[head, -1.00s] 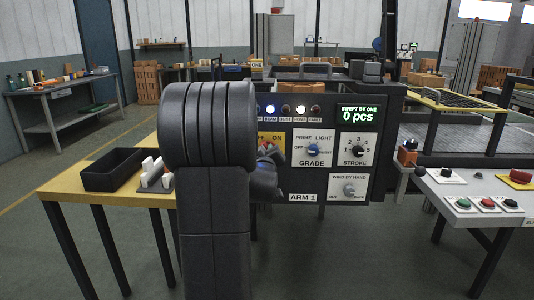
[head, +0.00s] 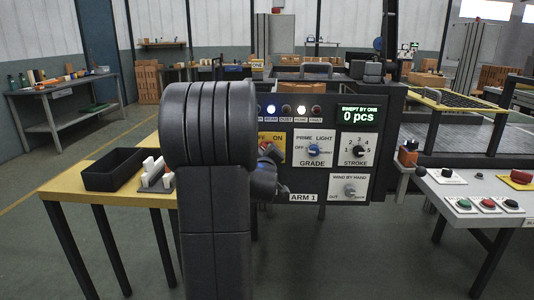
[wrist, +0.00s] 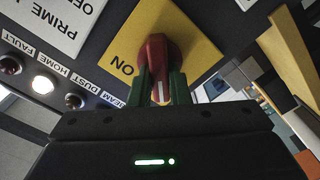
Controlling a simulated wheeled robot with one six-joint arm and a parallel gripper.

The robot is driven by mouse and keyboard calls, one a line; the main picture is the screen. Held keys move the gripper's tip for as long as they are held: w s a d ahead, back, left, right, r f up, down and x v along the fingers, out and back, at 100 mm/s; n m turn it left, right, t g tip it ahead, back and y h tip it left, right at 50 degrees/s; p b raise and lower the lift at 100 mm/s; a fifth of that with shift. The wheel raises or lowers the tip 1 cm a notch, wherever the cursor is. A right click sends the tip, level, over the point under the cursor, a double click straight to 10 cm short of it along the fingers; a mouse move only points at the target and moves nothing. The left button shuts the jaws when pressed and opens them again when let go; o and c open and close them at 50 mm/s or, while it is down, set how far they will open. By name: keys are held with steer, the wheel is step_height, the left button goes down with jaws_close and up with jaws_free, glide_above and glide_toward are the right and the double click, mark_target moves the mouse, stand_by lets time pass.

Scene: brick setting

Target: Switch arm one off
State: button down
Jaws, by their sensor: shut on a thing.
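The red rotary knob (wrist: 154,52) sits on a yellow plate (wrist: 190,35) in the wrist view, with the word ON to its left. A pale pointer line shows on the knob's lower end, between the fingers. My gripper (wrist: 161,92) has its two green fingers shut on the knob. In the head view the yellow plate (head: 274,138) reads OFF and ON, on the dark panel marked ARM 1 (head: 304,197). Which word the pointer faces I cannot tell.
The panel has a GRADE knob (head: 313,150), a STROKE knob (head: 358,151) and a hand-wind knob (head: 349,189). The display (head: 359,114) reads 0 pcs. The HOME lamp (wrist: 43,84) is lit. A black tray (head: 113,170) stands left; push buttons (head: 487,204) are at right.

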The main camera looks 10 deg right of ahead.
steer(key=c, duration=1.4)
jaws_free()
steer(key=shift+o, duration=0.2)
steer(key=v, duration=1.4)
steer(key=shift+p, duration=0.4)
steer(key=shift+w, duration=0.1)
steer(key=x, duration=1.3)
steer(key=shift+w+b, duration=0.4)
steer(key=shift+d, duration=0.1)
